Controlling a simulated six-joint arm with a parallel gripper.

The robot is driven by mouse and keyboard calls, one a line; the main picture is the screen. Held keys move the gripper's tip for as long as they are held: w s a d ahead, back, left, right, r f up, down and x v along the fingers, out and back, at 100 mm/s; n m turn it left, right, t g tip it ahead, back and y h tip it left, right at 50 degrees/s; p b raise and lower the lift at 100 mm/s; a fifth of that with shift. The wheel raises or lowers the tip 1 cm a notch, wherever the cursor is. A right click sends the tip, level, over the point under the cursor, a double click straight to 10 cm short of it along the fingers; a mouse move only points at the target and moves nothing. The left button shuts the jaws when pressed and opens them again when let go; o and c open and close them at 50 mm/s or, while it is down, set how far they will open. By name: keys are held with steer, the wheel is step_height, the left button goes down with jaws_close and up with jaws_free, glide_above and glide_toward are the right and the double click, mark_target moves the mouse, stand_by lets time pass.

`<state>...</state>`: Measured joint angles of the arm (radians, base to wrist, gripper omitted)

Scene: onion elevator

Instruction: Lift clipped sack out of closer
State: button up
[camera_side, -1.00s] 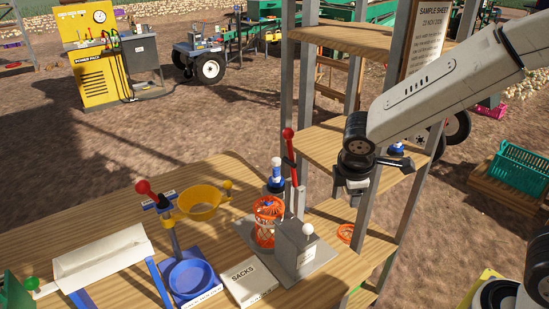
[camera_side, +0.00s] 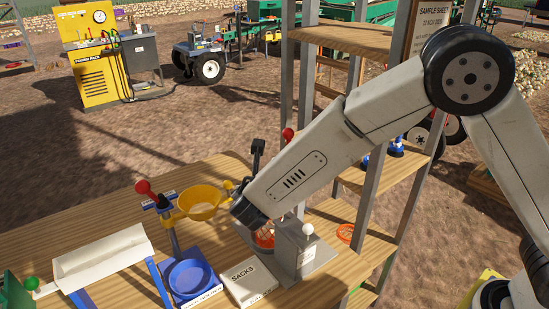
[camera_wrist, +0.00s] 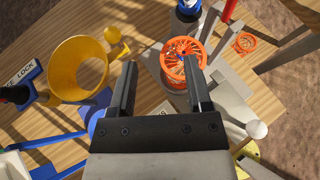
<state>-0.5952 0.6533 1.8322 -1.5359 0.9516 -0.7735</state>
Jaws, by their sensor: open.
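The orange net sack (camera_wrist: 172,72) stands beside the closer in the wrist view, its round top facing the camera. In the side view only a low part of the sack (camera_side: 265,241) shows below my arm. The grey closer (camera_side: 300,247) has a white-knobbed lever (camera_side: 308,229) and a grey base plate. My gripper (camera_wrist: 160,62) is open and empty. In the wrist view its right fingertip overlaps the sack's top, and its left fingertip lies left of the sack. I cannot tell whether they touch. My arm hides the gripper in the side view, and the clip cannot be made out.
A yellow funnel (camera_side: 204,203) and a blue dish (camera_side: 190,278) stand left of the closer. A box labelled SACKS (camera_side: 247,282) lies in front. A red-knobbed lever (camera_side: 288,134) rises behind the closer. An orange ring (camera_side: 345,233) and shelf posts (camera_side: 379,165) are at right.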

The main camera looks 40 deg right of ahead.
step_height(320, 180, down, 9)
steer(key=x, duration=0.7)
steer(key=shift+w+d, duration=0.2)
steer(key=shift+w, duration=0.15)
stand_by(0.5)
stand_by(0.4)
jaws_close()
stand_by(1.2)
